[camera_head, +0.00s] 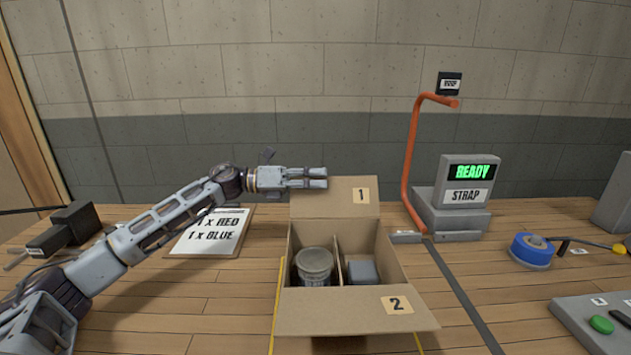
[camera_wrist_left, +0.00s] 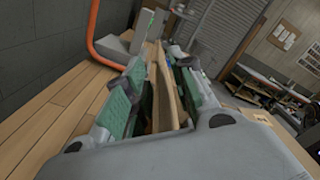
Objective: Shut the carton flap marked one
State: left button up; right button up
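The carton (camera_head: 395,265) stands open on the table. Its far flap (camera_head: 350,205), marked 1, stands up at the back; its near flap (camera_head: 350,312), marked 2, is folded out toward me. My left gripper (camera_head: 318,178) is at the upper left of flap one. In the left wrist view, the brown flap (camera_wrist_left: 168,95) runs between the green-padded fingers of my left gripper (camera_wrist_left: 158,92). The fingers look spread, with a gap beside the flap. Whether either finger touches it is unclear. My right gripper is not in view.
Inside the carton, a divider separates a grey lidded can (camera_head: 315,262) from a blue-grey container (camera_head: 362,271). An orange bent pipe (camera_head: 411,150) and a strap machine (camera_head: 463,195) reading READY stand at the right. An order card (camera_head: 208,235) lies left of the carton.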

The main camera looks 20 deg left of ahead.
pick_arm(q)
jog(key=v, duration=1.2)
dwell(1.3)
jog(key=shift+c, duration=0.4)
